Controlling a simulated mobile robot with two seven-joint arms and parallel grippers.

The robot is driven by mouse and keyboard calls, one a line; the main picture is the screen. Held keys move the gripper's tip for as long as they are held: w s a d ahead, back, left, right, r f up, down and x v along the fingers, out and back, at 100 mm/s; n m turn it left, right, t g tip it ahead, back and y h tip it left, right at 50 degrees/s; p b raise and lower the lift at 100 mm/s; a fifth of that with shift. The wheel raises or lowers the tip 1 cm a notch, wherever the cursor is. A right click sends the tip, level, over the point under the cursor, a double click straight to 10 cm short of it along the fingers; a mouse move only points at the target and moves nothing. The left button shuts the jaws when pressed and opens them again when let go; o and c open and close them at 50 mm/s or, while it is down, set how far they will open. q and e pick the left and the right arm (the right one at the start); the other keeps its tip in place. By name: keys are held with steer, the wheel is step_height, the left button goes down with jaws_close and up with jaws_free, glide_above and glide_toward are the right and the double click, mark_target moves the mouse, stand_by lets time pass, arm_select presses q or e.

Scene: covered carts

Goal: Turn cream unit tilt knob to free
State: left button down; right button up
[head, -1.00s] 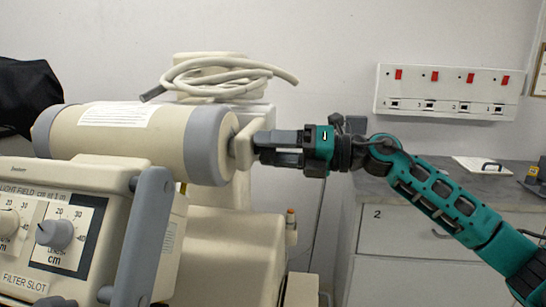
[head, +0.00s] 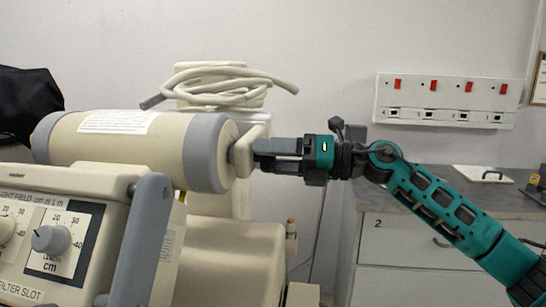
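The cream unit (head: 130,150) fills the left of the head view. Its horizontal cream cylinder has a grey end collar (head: 208,152). The cream tilt knob (head: 243,155) sticks out past the collar on a short shaft. My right gripper (head: 262,148) reaches it from the right, roughly level. A dark finger overlaps the knob's right edge and hides part of it. The far finger is hidden, so whether the fingers are closed on the knob is unclear. My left gripper is not in view.
A coiled pale cable (head: 215,85) lies on top of the unit behind the cylinder. A grey bar handle (head: 142,240) stands at the front. A grey-topped cabinet (head: 400,225) is at the right, behind my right arm. A red-switched panel (head: 445,98) hangs on the wall.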

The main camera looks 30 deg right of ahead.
steer(key=shift+o, duration=0.7)
steer(key=shift+s+d, duration=0.1)
steer(key=shift+d, duration=0.1)
steer(key=b+v, duration=0.4)
steer(key=v, duration=0.8)
steer(key=shift+s+d, duration=0.15)
steer(key=shift+s, duration=0.05)
